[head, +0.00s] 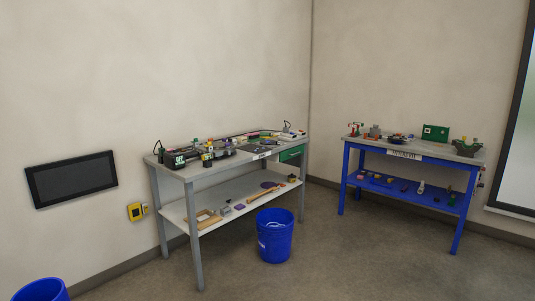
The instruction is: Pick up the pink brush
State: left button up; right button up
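I cannot make out a pink brush for certain at this distance. A small pink item (254,134) lies among the tools toward the back of the grey workbench (224,169), too small to identify. Another small pinkish item (361,177) is on the lower shelf of the blue workbench (408,160). Neither of my grippers is in view.
A blue bucket (274,240) stands on the floor before the grey workbench. Another blue bucket (40,290) is at the bottom left. Floor in front is clear.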

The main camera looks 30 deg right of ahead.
aim_at(253, 135)
jog(key=z, duration=1.55)
jog(key=i+z, duration=0.4)
jog(key=i, duration=5)
jog(key=i+u, duration=0.1)
jog(key=i, duration=0.5)
jog(key=i+l, duration=0.1)
jog(key=i, duration=0.5)
jog(key=i+l+u, duration=0.15)
jog(key=i, duration=0.45)
jog(key=i+u, duration=0.1)
jog(key=u, duration=1.8)
